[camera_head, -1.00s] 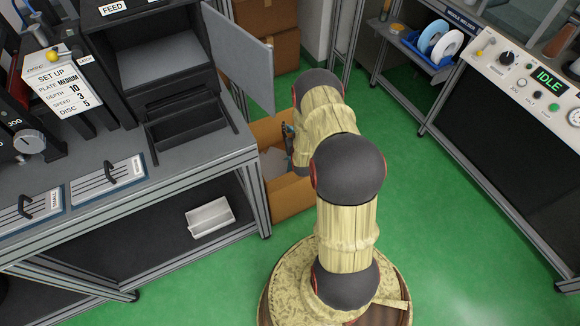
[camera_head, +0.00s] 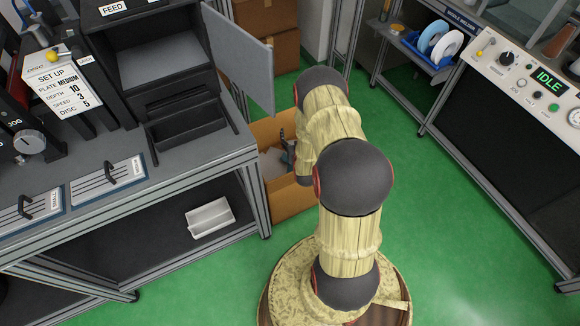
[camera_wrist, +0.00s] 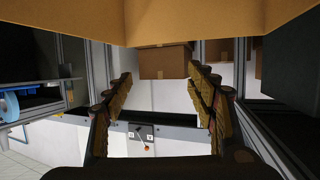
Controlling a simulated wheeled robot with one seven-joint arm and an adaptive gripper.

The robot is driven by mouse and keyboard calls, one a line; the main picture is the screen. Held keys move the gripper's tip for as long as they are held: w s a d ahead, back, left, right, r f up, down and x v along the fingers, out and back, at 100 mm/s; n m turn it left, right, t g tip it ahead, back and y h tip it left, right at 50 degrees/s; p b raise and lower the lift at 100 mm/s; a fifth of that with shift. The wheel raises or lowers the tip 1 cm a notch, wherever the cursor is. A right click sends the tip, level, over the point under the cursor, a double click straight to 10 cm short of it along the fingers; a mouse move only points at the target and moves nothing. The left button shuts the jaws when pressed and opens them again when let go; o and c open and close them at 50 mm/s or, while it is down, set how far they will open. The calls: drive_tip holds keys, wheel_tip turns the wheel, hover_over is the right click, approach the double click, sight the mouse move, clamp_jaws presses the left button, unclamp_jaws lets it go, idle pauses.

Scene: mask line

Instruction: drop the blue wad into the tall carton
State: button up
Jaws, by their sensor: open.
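The tall carton (camera_head: 290,200) is an open brown box on the floor, beside the bench's right end. Pale grey crumpled material (camera_head: 274,161) shows inside it. My gripper (camera_head: 288,150) is at the carton's opening, partly hidden by my arm. In the wrist view my gripper (camera_wrist: 161,100) has its two fingers wide apart with nothing between them. A brown cardboard surface (camera_wrist: 190,25) fills the top of that view, close to the fingers. I cannot make out the blue wad in either current view.
The bench (camera_head: 205,165) with an open grey door (camera_head: 240,60) stands left of the carton. Stacked brown boxes (camera_head: 268,45) are behind it. A white tray (camera_head: 210,218) sits on the lower shelf. Green floor (camera_head: 425,200) is clear to the right.

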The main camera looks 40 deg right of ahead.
drive_tip(key=v, duration=0.7)
idle(0.4)
